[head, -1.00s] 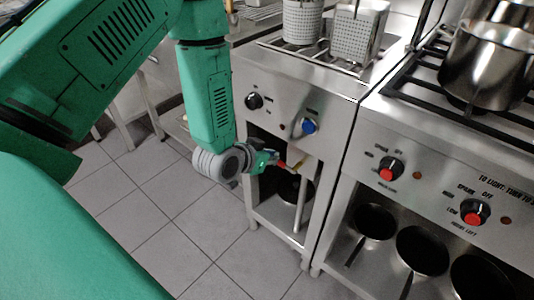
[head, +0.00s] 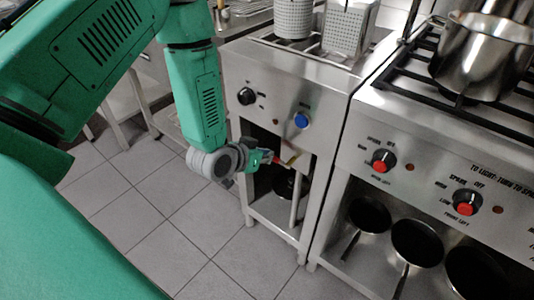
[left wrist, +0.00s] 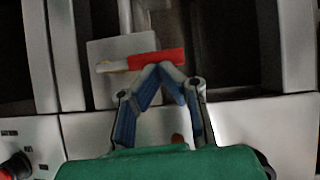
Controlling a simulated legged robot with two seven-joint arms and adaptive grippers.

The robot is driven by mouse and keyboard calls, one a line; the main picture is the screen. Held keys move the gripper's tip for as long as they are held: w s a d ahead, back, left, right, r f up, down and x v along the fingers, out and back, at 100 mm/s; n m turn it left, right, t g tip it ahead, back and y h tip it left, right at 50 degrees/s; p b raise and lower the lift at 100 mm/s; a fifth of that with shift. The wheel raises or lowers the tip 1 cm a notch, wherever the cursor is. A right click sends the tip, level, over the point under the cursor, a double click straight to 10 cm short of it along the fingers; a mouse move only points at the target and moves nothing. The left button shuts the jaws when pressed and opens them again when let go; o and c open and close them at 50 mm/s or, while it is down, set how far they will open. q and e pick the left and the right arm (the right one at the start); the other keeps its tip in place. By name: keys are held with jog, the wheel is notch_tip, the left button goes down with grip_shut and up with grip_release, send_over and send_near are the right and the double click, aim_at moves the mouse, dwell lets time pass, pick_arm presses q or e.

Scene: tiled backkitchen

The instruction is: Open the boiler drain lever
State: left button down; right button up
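The boiler drain lever has a red handle, small in the head view (head: 292,159), below the panel of the narrow boiler unit (head: 272,95). In the left wrist view the red handle (left wrist: 158,60) lies nearly level, with a pale yellowish end at its left, before a light metal plate. My left gripper (head: 275,160) is at the lever. In the left wrist view its two fingers (left wrist: 160,70) converge to a point just under the red handle, overlapping its lower edge; they look shut with nothing between them. Contact is hard to tell. My right gripper is not in view.
The panel carries a black knob (head: 246,96) and a blue knob (head: 301,120). Perforated baskets (head: 350,27) stand on top. At right is a stove with red-centred knobs (head: 384,160), a steel pot (head: 484,58) and pans below. Tiled floor (head: 190,235) is open at left.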

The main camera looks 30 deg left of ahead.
pick_arm(q)
jog(key=shift+d, duration=0.1)
jog(key=shift+f+h, duration=0.1)
jog(key=shift+h, duration=0.2)
notch_tip(320, 180, down, 7)
jog(key=d+n+t+h+b, duration=0.1)
jog(key=d+n+h+b, duration=0.1)
jog(key=n+h+b, duration=0.6)
jog(key=shift+d+f+n+t+b, duration=0.2)
jog(key=shift+d+n+t+b, duration=0.15)
jog(key=shift+b, duration=0.3)
jog(key=shift+s, duration=0.1)
dwell(0.4)
dwell(0.3)
